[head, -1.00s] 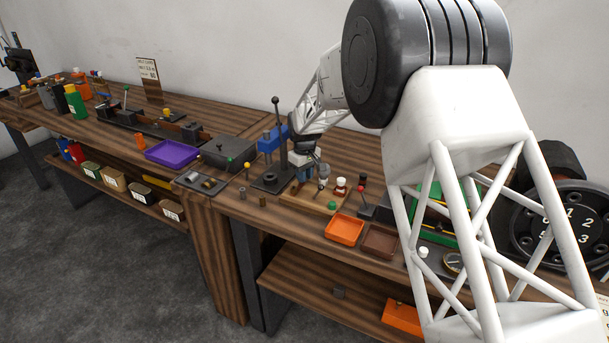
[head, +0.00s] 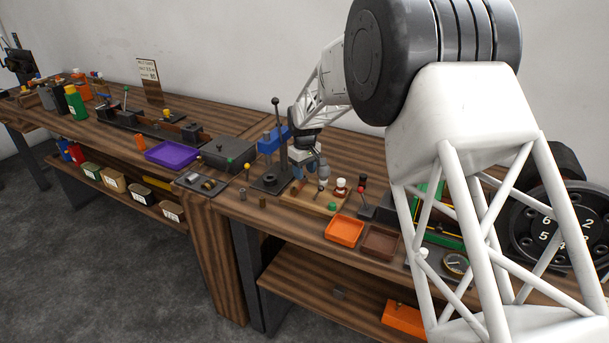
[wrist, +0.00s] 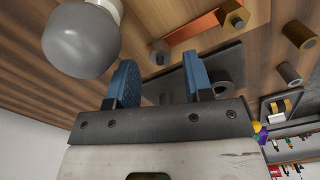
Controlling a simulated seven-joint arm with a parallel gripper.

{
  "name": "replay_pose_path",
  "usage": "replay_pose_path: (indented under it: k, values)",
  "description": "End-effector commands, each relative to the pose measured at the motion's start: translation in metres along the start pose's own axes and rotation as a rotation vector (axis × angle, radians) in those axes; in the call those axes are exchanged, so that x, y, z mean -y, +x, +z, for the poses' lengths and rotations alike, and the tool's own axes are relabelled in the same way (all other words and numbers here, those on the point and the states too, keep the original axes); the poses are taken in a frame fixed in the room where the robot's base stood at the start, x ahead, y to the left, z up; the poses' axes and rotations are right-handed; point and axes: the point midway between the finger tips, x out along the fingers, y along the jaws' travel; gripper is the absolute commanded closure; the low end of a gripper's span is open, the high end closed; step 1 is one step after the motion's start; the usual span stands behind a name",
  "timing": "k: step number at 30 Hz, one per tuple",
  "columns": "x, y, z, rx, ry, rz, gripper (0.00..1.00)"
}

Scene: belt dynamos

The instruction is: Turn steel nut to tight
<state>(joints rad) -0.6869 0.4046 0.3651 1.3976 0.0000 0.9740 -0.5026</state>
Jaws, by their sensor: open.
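In the wrist view a small grey hexagonal piece, which looks like the steel nut (wrist: 158,52), stands on the wooden surface beyond the gap between my fingers. My gripper (wrist: 160,78) is open, its two blue-padded fingers apart with nothing held between them. A brass-coloured hexagonal nut (wrist: 236,18) stands farther off, to the right of the grey one. In the head view my gripper (head: 316,167) is over the tan wooden block (head: 298,197) on the bench. The nut cannot be made out there, and its tightness cannot be told.
A large grey ball knob (wrist: 82,38) is close to the left finger in the wrist view. A tall black lever (head: 279,135) stands left of my gripper in the head view. An orange tray (head: 344,231) and a brown tray (head: 380,242) lie in front.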

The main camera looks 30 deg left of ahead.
Motion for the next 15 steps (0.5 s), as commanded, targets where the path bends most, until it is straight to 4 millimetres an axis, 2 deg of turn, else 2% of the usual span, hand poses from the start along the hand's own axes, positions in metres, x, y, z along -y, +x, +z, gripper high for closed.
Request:
replay_pose_path:
  k: [6, 15]
  values:
    - [0.000, -0.030, 0.000, -0.002, 0.000, 0.001, 0.53]
    - [0.000, -0.054, 0.000, 0.001, 0.000, 0.000, 0.53]
